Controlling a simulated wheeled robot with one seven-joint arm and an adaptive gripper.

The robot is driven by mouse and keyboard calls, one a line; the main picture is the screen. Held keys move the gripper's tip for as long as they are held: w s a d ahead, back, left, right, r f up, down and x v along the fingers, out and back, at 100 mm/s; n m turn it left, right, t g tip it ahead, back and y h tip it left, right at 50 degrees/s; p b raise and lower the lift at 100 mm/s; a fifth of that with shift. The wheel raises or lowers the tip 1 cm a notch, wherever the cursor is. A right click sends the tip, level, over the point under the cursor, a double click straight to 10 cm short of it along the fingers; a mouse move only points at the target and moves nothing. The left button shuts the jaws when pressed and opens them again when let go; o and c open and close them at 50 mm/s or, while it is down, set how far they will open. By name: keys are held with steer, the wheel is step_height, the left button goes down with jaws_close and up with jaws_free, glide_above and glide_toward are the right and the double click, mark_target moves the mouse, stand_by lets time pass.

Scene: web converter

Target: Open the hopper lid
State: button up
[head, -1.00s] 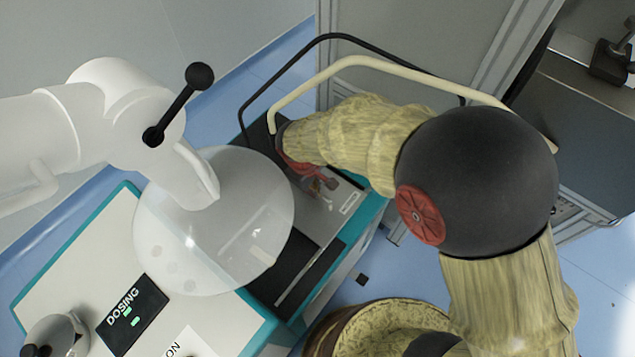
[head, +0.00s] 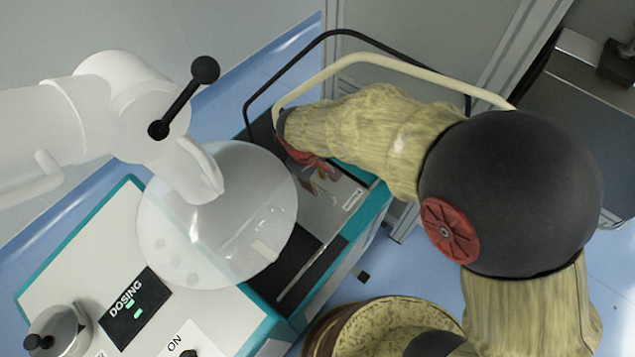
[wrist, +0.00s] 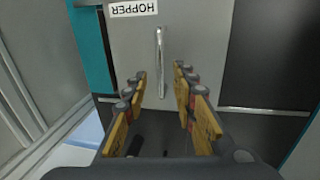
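The hopper lid (wrist: 195,50) is a flat grey panel with a white HOPPER label (wrist: 133,9), which reads upside down in the wrist view. A slim metal bar handle (wrist: 160,50) stands out from the lid. My gripper (wrist: 160,76) is open, with one finger on each side of the handle's line and the handle's near end around the fingertips. No finger visibly touches the handle. In the head view my gripper (head: 322,184) is over the lid (head: 340,208), beside its label (head: 353,199). My gripper hides the handle there. The lid lies flat and closed.
A clear round dome (head: 240,265) and a white machine arm (head: 120,100) stand left of my gripper. A black frame bar (head: 250,105) and a cream bar (head: 350,60) arch around my forearm. The DOSING panel (head: 140,320) is at lower left. A grey cabinet stands behind.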

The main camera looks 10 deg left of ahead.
step_height(320, 180, up, 8)
steer(key=s, duration=0.1)
steer(key=shift+s+a+r, duration=0.25)
steer(key=shift+a, duration=0.15)
